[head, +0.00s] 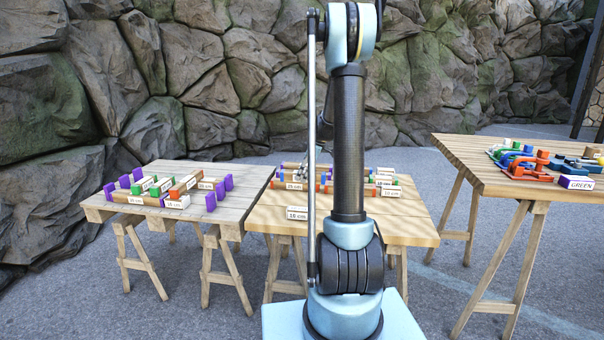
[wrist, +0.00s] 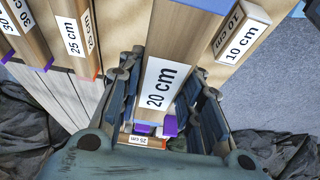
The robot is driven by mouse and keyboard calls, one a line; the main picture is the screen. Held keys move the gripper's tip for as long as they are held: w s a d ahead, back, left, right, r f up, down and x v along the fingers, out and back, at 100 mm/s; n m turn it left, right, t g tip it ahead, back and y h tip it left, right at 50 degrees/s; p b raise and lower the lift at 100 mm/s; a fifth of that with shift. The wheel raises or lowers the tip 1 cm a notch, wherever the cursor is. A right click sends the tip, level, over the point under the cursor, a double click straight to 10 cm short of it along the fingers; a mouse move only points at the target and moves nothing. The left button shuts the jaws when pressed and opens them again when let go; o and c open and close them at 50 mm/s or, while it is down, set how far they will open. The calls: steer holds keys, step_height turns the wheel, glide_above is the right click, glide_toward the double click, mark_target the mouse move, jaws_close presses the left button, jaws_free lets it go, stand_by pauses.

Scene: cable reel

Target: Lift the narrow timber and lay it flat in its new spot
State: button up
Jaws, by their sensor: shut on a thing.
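In the wrist view, a brown timber (wrist: 190,25) with a white "20 cm" label on its face runs from the top edge down between my fingers. A strip of blue shows along its upper edge. My gripper (wrist: 168,110) is shut on this timber, with one dark finger on each side. I cannot tell whether the timber is clear of the surface under it. In the head view my arm's column hides most of my gripper and the held timber.
The middle table (head: 408,228) carries several labelled timbers and colored blocks. The left table (head: 235,183) holds purple blocks and more timbers. The right table (head: 460,152) holds clamps and a "GREEN" label. A "10 cm" timber (wrist: 240,35) lies right of my gripper; a "25 cm" timber (wrist: 70,35) lies left.

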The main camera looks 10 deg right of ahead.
steer(key=shift+s+a+f, duration=0.1)
steer(key=shift+f, duration=5.15)
steer(key=shift+f, duration=0.25)
steer(key=o, duration=1.2)
steer(key=shift+r, duration=0.1)
